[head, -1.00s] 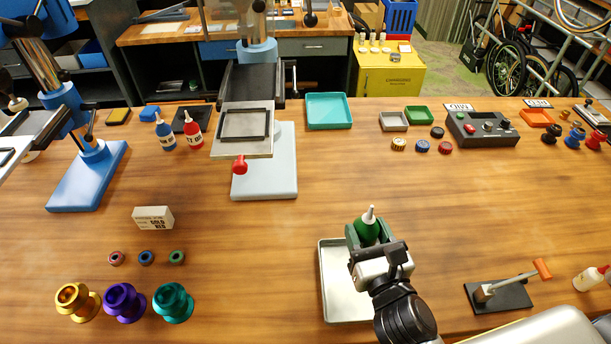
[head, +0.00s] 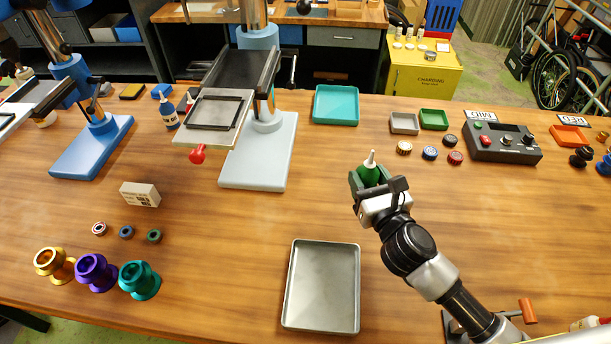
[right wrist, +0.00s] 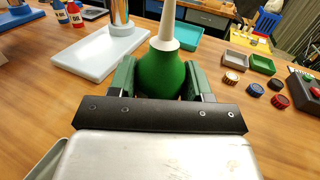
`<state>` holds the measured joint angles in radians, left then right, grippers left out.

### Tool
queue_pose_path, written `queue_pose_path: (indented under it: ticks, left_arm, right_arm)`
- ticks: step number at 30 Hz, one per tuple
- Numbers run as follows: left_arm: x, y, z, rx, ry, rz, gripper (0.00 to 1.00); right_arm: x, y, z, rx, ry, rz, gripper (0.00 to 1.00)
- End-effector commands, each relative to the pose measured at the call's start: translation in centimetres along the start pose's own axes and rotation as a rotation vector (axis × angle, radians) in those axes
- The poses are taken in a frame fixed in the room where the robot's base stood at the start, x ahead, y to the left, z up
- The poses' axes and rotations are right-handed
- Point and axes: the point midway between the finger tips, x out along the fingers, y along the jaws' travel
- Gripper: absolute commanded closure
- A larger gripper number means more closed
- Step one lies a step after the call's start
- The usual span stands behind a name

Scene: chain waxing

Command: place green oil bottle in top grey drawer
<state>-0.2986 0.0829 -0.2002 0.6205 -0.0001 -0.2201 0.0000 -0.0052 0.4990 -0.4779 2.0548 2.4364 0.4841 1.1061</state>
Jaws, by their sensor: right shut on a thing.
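The green oil bottle (head: 370,173), with a white pointed nozzle, is upright between the fingers of my right gripper (head: 369,182). The right gripper is shut on it, in front of the small grey and green trays and to the right of the large press. In the right wrist view the bottle (right wrist: 162,72) sits between the green fingers (right wrist: 161,82), its lower part hidden by the gripper body. A grey drawer front (head: 344,37) with a handle shows in the back workbench, looking shut. My left gripper is not in view.
An empty metal tray (head: 322,288) lies at the front of the table. A press with a grey base (head: 259,150) stands left of my right gripper. A control box (head: 503,143) and several small caps are to the right. A yellow charging cabinet (head: 424,68) stands behind.

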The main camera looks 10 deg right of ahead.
Motion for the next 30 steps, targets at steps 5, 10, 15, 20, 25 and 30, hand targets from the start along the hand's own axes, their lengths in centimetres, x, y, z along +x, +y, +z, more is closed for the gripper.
queue_pose_path:
  ticks: [5,10,15,20,25,30]
  left_arm:
    - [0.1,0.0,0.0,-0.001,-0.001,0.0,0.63]
    - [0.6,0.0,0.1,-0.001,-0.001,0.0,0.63]
    - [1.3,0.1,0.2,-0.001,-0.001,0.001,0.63]
    - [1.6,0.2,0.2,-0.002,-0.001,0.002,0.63]
    - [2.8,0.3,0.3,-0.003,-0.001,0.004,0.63]
    - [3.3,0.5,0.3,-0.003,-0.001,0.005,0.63]
  right_arm:
    - [3.5,0.2,-2.0,0.003,-0.001,-0.002,0.77]
    - [7.4,0.6,-4.4,0.004,-0.001,-0.001,0.77]
    - [10.3,0.7,-6.2,0.003,-0.002,-0.001,0.77]
    - [11.2,0.8,-6.9,0.002,-0.001,0.001,0.77]
    - [11.2,0.8,-9.7,0.005,0.002,0.0,0.77]
    - [11.2,0.8,-10.8,0.001,-0.001,0.001,0.77]
